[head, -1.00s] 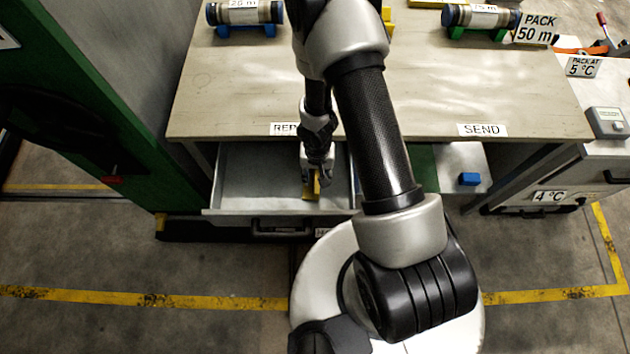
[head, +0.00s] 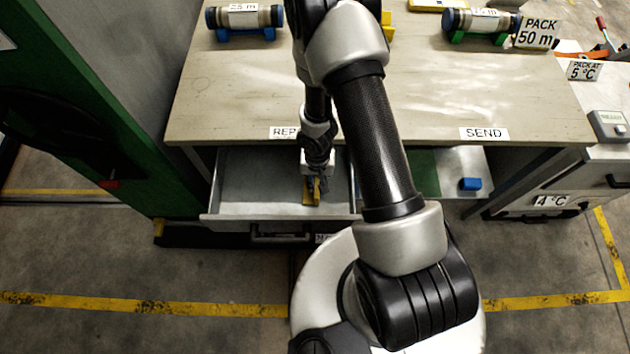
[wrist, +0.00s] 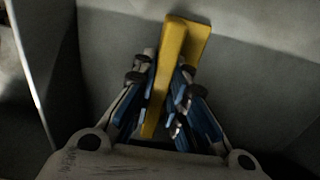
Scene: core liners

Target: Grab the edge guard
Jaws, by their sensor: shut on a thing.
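The edge guard (head: 311,192) is a yellow angled piece inside the open drawer (head: 250,190), near its right side. In the wrist view the edge guard (wrist: 172,62) stands between my fingers, with its wider end reaching past the fingertips. My gripper (wrist: 166,95) is shut on it, with the blue and black fingers against both sides. In the head view my gripper (head: 316,180) is low in the drawer, and my arm hides part of it. I cannot tell whether the guard touches the drawer floor.
The drawer's front wall (head: 285,218) and the tabletop (head: 400,110) above bound the space around my gripper. The left part of the drawer is empty. Core liners (head: 245,17) rest on holders at the table's back.

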